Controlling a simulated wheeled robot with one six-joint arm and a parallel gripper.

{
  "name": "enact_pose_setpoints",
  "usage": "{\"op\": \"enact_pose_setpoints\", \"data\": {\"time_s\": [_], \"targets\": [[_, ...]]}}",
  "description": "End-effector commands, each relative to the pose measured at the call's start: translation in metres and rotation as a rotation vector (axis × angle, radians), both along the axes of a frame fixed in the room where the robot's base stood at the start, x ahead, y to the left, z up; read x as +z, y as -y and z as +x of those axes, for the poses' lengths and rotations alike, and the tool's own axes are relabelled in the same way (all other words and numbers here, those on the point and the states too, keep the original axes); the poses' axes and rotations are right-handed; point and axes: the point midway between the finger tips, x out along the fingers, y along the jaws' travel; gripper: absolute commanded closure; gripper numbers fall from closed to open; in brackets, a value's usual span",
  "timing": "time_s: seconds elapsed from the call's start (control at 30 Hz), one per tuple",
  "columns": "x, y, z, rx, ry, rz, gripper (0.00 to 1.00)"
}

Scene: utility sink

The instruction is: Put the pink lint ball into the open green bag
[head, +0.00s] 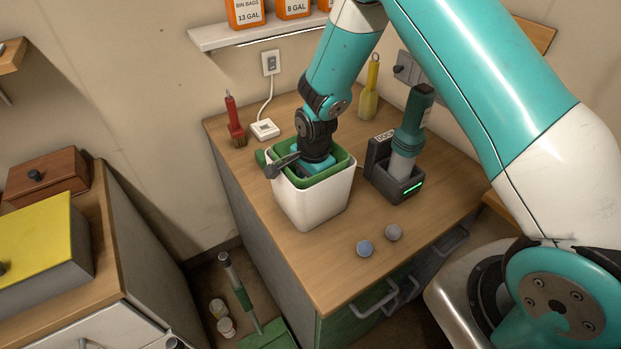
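The open green bag (335,176) lines a white bin (318,205) on the wooden counter, its edge folded over the rim. My arm reaches down from above, and my gripper (317,162) is at the bag's mouth, pointing down into it. The bag and my own wrist hide the fingertips, so I cannot tell whether they are open or shut, or hold anything. I see no pink lint ball. A blue ball (364,248) and a grey ball (393,232) lie on the counter in front of the bin.
A dark charging dock (383,176) with a handheld device (409,138) stands right of the bin. A red brush (234,118) and white plug box (265,129) are behind left. A yellow-handled tool (369,90) is behind right. The front counter is mostly clear.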

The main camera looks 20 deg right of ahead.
Motion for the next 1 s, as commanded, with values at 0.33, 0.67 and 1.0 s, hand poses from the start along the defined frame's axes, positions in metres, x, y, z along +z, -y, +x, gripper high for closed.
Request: {"op": "enact_pose_setpoints", "data": {"time_s": [0.33, 0.67, 1.0], "targets": [[-0.003, 0.001, -0.001, -0.001, -0.004, -0.004, 0.41], [0.015, 0.001, -0.001, -0.001, -0.004, -0.004, 0.41], [0.079, 0.003, -0.005, -0.001, 0.003, -0.001, 0.41]]}}
